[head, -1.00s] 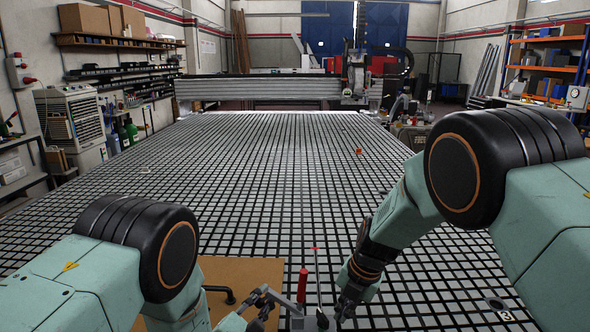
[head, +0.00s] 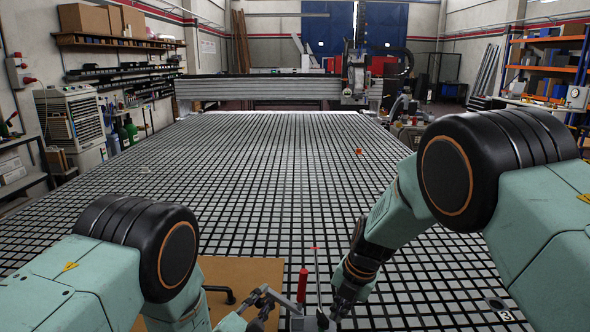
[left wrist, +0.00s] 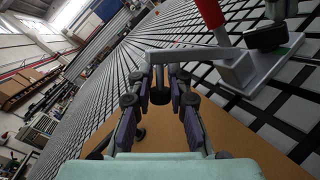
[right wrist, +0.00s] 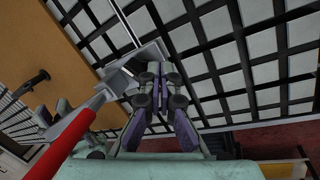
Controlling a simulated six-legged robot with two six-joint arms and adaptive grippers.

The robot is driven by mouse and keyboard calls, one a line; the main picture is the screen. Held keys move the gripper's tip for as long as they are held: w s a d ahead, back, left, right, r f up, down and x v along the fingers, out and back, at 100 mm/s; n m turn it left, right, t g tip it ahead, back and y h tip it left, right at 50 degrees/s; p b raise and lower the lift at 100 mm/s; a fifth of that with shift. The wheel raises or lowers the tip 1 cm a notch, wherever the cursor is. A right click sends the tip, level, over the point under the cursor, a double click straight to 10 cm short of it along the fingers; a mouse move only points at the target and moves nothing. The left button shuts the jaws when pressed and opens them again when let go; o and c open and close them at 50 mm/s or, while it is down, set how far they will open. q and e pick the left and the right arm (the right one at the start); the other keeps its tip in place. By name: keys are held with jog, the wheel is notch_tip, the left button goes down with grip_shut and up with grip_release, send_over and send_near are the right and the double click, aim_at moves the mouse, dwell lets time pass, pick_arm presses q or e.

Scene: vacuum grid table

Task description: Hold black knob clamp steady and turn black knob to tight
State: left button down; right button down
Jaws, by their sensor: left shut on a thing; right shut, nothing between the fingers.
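A grey clamp with a red handle (head: 302,285) stands at the near edge of the grid table; its grey base (left wrist: 250,68) and long arm (left wrist: 185,54) show in the left wrist view. My left gripper (head: 263,293) is shut on a black knob-like part (left wrist: 160,85) at the end of that arm, by the brown board. My right gripper (head: 335,311) is shut and empty beside the clamp base. In the right wrist view its fingertips (right wrist: 160,78) are close to the grey base (right wrist: 150,55); I cannot tell whether they touch.
The brown board (head: 240,272) lies at the near left and bears a bent black handle (head: 221,290). A thin upright rod (head: 318,280) stands by the red handle. The gridded table (head: 270,170) beyond is mostly clear, with a small orange thing (head: 359,151) far off.

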jog(key=shift+a, duration=0.15)
jog(key=shift+s+a, duration=0.15)
jog(key=shift+s, duration=0.35)
dwell(0.5)
jog(key=shift+s+a, duration=0.1)
jog(key=shift+s, duration=0.2)
jog(key=shift+s+a, duration=0.15)
jog(key=shift+a, duration=0.15)
dwell(0.4)
jog(key=shift+s+d, duration=0.25)
jog(key=shift+s, duration=0.05)
notch_tip(320, 180, up, 6)
dwell(0.5)
